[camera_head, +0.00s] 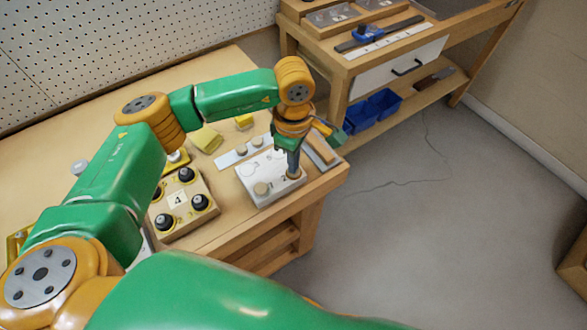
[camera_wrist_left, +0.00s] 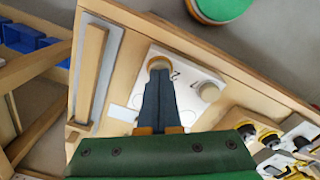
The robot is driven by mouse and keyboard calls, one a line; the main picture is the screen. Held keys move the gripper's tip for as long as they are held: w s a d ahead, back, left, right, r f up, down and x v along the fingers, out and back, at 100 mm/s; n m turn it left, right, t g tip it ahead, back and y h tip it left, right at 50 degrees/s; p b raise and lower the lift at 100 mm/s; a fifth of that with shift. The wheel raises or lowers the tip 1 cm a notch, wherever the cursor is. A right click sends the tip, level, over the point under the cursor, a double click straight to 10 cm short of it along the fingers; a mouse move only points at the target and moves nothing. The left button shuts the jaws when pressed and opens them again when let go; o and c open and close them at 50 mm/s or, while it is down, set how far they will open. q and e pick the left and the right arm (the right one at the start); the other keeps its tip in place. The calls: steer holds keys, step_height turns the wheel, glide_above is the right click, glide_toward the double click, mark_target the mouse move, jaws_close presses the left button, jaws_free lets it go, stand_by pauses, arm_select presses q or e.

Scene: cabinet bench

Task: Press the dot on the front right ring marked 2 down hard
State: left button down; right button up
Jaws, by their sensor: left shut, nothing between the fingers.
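A white board (camera_head: 258,170) lies near the right front corner of the bench, with round wooden pieces along its front edge. The front right ring (camera_head: 295,176) is partly behind my left gripper (camera_head: 294,174). In the left wrist view this ring (camera_wrist_left: 159,61) sits beside a printed mark that looks like a 2. My left gripper (camera_wrist_left: 158,72) is shut and empty, pointing down with its fingertips at the ring. The dot is hidden by the fingertips, and I cannot tell how far it is pressed. My right gripper is not in view.
A second wooden piece (camera_head: 262,188) is left of the ring, also in the left wrist view (camera_wrist_left: 209,92). A wooden block marked 4 (camera_head: 177,201) with black knobs stands further left.

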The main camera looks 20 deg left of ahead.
arm_select(q)
steer(key=shift+f+b, duration=0.1)
steer(key=shift+b, duration=0.25)
stand_by(0.4)
step_height(320, 180, up, 11)
steer(key=p, duration=0.7)
stand_by(0.4)
